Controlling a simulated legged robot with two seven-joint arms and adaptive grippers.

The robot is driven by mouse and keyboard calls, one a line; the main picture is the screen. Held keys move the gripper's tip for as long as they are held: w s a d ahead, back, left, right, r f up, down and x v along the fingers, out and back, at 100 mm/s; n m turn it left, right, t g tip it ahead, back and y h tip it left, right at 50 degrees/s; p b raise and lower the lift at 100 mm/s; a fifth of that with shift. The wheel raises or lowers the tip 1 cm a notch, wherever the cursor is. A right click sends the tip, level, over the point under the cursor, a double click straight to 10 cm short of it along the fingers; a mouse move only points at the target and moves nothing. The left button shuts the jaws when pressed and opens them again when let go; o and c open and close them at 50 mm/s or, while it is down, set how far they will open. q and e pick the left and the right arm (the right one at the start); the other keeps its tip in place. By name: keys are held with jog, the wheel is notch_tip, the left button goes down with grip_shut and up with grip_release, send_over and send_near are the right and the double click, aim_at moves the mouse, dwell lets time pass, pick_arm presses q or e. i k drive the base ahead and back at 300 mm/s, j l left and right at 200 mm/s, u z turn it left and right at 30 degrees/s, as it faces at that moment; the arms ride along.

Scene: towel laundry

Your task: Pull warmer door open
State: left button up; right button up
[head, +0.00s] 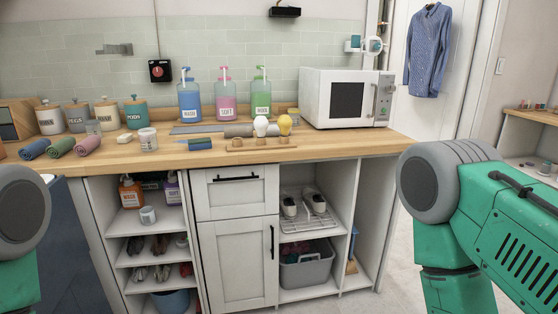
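The warmer appears to be the white box-shaped appliance (346,98) on the right end of the wooden counter. Its door (347,100) has a dark window and looks shut, and a panel with a knob and buttons (383,98) is to its right. Parts of my two green and grey arms show at the left and right edges, both apart from the warmer. Neither gripper is in view.
The wooden counter (300,146) holds pump bottles (225,97), canisters (79,117), rolled towels (61,147) and two bulb-shaped items on a wooden stand (262,143). The counter directly before the warmer is mostly clear. Below are shelves and a white cabinet (239,262).

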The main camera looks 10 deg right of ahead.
aim_at(347, 99)
jog(key=i+l+z, duration=0.25)
jog(key=i, duration=0.4)
jog(key=i+l+z, duration=0.1)
jog(key=i+z, duration=0.2)
jog(key=i, duration=0.4)
